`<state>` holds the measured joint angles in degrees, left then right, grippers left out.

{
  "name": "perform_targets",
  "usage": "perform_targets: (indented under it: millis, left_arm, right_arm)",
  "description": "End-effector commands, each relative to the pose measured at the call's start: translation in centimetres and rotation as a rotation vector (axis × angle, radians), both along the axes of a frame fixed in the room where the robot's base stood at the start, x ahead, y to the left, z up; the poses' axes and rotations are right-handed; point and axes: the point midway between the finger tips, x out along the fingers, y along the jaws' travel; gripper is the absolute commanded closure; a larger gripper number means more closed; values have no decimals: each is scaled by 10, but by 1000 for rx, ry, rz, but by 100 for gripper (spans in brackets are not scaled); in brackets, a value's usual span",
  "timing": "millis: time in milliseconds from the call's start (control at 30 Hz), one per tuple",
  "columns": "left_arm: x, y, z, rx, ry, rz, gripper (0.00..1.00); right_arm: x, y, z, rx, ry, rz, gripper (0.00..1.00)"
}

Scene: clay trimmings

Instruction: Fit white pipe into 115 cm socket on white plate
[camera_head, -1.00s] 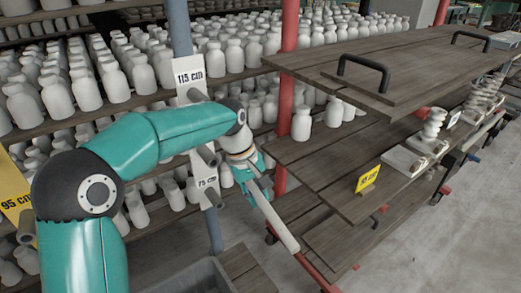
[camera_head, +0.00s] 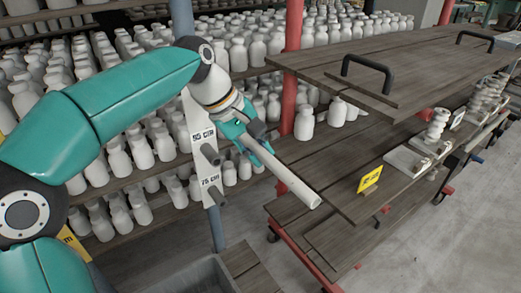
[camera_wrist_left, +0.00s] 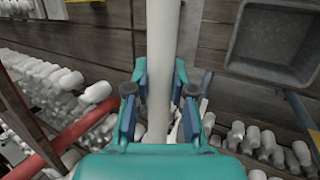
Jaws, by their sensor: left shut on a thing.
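My left gripper (camera_head: 256,142) is shut on the white pipe (camera_head: 296,184). The pipe slants down to the right in the head view, with its near end free in the air. In the left wrist view the pipe (camera_wrist_left: 160,60) runs between the fingers (camera_wrist_left: 160,97) and out past the top edge. The white plate (camera_head: 213,196) is on the blue-grey post, left of the gripper. Its lower labels and stub sockets (camera_head: 210,153) show. The 115 cm label and socket are hidden behind my left arm. The pipe is apart from the plate. My right gripper is not in view.
Shelves of white bottles (camera_head: 145,152) stand behind the plate. A wooden rack (camera_head: 330,165) with a red post (camera_head: 291,40) and a yellow tag (camera_head: 370,179) is on the right. A grey bin (camera_head: 185,280) is below. Bare floor shows at lower right.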

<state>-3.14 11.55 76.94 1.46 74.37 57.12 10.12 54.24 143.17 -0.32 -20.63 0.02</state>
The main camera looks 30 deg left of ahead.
Motion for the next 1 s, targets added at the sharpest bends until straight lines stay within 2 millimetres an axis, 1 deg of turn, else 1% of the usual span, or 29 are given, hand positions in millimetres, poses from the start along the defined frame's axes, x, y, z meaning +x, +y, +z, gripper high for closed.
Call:
perform_targets:
  millis: [100,400,600,800,1000]
  left_arm:
    - [5,7,3,0,-1,4,100]
    - [19,30,4,-1,0,2,100]
    - [26,42,2,0,-1,1,100]
    - [29,47,1,0,-2,0,100]
    - [29,48,0,0,-2,0,100]
  right_arm:
    - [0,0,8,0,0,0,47]
    - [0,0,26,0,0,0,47]
    - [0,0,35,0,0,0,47]
    - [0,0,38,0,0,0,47]
    - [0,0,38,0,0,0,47]
